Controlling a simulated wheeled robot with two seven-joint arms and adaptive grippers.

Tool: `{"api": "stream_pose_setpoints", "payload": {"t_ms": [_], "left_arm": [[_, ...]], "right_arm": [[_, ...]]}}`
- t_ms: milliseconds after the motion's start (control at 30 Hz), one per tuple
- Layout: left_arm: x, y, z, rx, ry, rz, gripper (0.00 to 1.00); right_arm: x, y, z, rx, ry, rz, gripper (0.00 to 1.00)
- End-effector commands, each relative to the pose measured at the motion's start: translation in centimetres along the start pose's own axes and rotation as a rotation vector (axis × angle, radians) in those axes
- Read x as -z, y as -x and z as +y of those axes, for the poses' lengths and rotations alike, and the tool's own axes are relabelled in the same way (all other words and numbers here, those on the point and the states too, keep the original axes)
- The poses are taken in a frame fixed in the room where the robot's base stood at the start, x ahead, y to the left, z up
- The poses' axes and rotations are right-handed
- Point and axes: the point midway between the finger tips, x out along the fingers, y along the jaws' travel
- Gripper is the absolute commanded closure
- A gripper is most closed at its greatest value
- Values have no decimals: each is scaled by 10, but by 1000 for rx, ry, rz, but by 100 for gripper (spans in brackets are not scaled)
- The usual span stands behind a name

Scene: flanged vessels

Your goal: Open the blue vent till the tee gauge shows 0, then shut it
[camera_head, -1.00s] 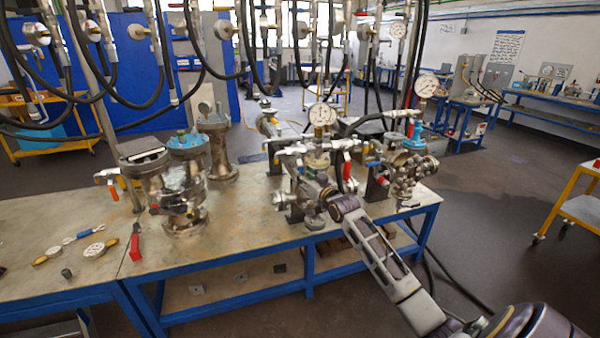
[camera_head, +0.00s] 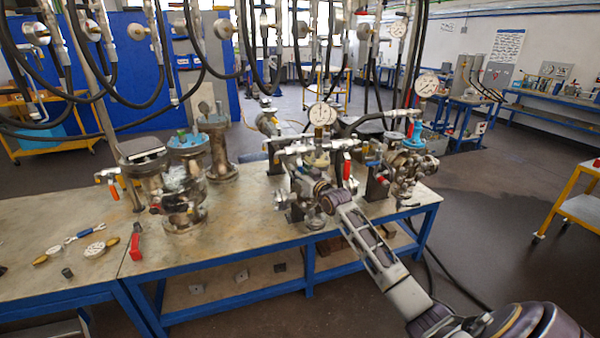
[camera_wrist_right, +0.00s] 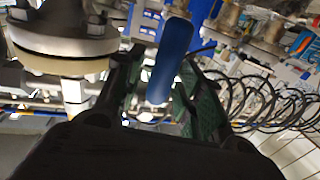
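The blue vent handle (camera_wrist_right: 173,60) shows in the right wrist view, upright and slightly tilted between the two fingers of my right gripper (camera_wrist_right: 156,92). The fingers are apart, with a visible gap on the left side of the handle. In the head view my right arm reaches to the middle valve assembly (camera_head: 312,180), and its fingers are hard to make out there. A round white gauge (camera_head: 322,114) stands on top of that assembly. Another gauge (camera_head: 427,84) stands farther right; the needle readings are too small to tell. My left gripper is not in view.
Flanged vessels (camera_head: 180,200) stand on the bench (camera_head: 250,235) to the left. A red-handled valve lever (camera_head: 347,168) is close beside my right gripper. Black hoses hang above. Loose gauges (camera_head: 94,249) and small parts lie at the bench's left.

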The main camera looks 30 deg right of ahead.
Motion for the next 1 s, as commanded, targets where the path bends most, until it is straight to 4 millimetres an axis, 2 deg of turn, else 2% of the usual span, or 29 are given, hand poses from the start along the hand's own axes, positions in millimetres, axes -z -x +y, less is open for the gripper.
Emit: {"api": "stream_pose_setpoints", "payload": {"t_ms": [33,200,267,1000], "left_arm": [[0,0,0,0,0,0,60],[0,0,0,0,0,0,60],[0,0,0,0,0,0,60],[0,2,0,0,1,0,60]], "right_arm": [[0,0,0,0,0,0,72],[0,0,0,0,0,0,94],[0,0,0,0,0,0,100],[0,0,-3,1,-42,8,100]]}}
